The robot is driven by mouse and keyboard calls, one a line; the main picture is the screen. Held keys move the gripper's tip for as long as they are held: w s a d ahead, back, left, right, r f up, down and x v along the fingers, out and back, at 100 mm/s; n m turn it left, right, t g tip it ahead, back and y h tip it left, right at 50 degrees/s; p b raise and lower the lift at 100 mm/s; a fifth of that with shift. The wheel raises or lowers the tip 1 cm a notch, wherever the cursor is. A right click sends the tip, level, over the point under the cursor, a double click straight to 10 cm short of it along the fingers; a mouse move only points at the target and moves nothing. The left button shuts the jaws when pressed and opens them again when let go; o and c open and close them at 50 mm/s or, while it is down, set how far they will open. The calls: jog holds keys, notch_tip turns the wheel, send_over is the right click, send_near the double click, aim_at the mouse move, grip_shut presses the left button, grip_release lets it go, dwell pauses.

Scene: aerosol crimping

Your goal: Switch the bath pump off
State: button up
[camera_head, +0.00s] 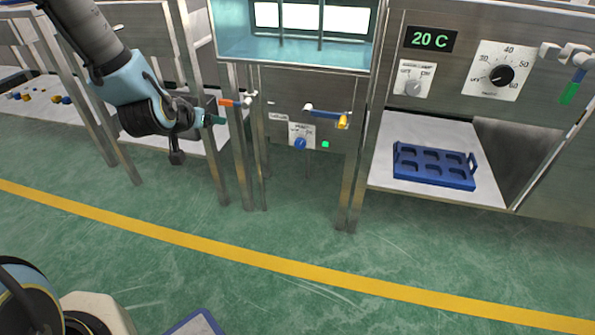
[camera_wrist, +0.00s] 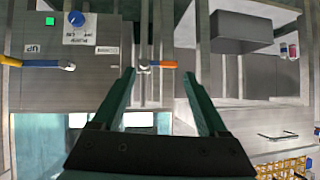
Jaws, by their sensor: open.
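The bath pump switch is a blue knob (camera_head: 300,143) on a white label plate, on the steel panel below the bath. A lit green lamp (camera_head: 325,144) is to its right. In the wrist view, which looks upside down, the knob (camera_wrist: 76,18) and lamp (camera_wrist: 49,21) are at the top left. The knob's pointer direction is too small to tell. My gripper (camera_head: 218,119) is left of the panel, apart from the knob. Its two dark green fingers (camera_wrist: 158,77) are spread, with nothing held between them.
An orange-handled valve (camera_head: 228,102) is close to my gripper, at the left post. A blue lever with a yellow end (camera_head: 330,113) is above the knob. Steel legs (camera_head: 240,150) stand between my gripper and the panel. A blue tray (camera_head: 434,170) rests on the right shelf.

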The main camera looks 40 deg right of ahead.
jog(key=s+d+f+m+h+b, duration=0.1)
jog(key=s+d+f+h+b, duration=0.3)
jog(key=d+f+b, duration=0.5)
jog(key=t+h+b, duration=0.2)
jog(key=h+b, duration=0.1)
jog(key=b, duration=0.7)
send_near(300, 144)
jog(key=shift+m, duration=0.4)
jog(key=b+x, duration=0.3)
jog(key=x, duration=0.5)
jog(key=shift+w+d, duration=0.15)
grip_shut()
